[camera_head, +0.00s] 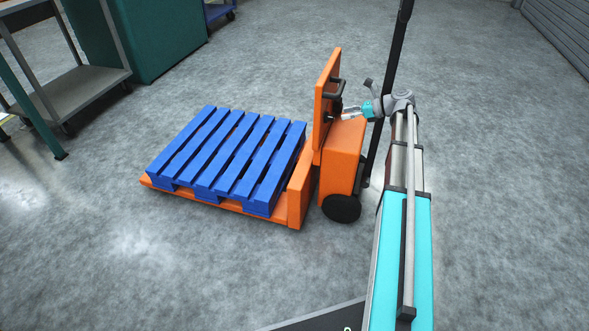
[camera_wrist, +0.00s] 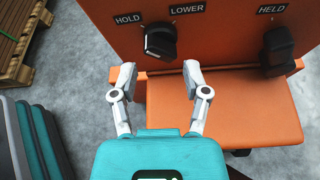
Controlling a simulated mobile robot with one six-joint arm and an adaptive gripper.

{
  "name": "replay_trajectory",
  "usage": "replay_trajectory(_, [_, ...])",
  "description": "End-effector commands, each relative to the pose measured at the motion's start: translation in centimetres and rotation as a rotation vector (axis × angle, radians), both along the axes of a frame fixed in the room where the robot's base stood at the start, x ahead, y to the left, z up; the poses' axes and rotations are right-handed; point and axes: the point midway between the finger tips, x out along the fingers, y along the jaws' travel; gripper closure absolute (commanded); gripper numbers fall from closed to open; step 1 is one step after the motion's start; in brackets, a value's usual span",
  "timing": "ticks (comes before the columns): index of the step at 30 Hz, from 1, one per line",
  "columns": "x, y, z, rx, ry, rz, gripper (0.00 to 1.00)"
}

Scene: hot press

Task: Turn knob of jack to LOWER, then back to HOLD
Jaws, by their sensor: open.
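The orange jack (camera_head: 345,155) stands upright mid-floor with its panel facing my arm. In the wrist view its panel (camera_wrist: 230,20) bears a black knob (camera_wrist: 160,42) beneath the labels HOLD (camera_wrist: 128,19) and LOWER (camera_wrist: 187,9). I cannot tell surely which label the knob points to. My gripper (camera_wrist: 159,70) is open and empty. Its fingertips are just below the knob, one to each side, with the knob between and beyond them; contact is not visible. In the head view my gripper (camera_head: 350,113) is close to the panel, and the knob is too small to make out.
A second black knob (camera_wrist: 278,50) under a HELD label is right of the first. An orange ledge (camera_wrist: 225,105) juts out below the panel. A blue pallet (camera_head: 232,150) rests on the jack's forks. A tall dark post (camera_head: 392,70) stands near my wrist. Grey floor lies open around.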

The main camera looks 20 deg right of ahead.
Motion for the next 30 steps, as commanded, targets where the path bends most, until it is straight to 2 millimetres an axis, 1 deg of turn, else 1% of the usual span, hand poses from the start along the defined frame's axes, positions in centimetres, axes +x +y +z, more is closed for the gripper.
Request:
replay_trajectory(1, [-0.4,-0.6,0.6,0.000,0.000,-0.001,0.40])
replay_trajectory(12, [-2.8,-4.7,2.5,-0.001,-0.001,-0.001,0.40])
replay_trajectory(21, [-4.5,-7.3,3.7,-0.001,-0.002,0.000,0.40])
replay_trajectory(23, [-4.5,-6.2,3.4,-0.022,-0.008,0.018,0.40])
replay_trajectory(30, [-4.7,-3.3,2.8,-0.109,-0.038,0.082,0.40])
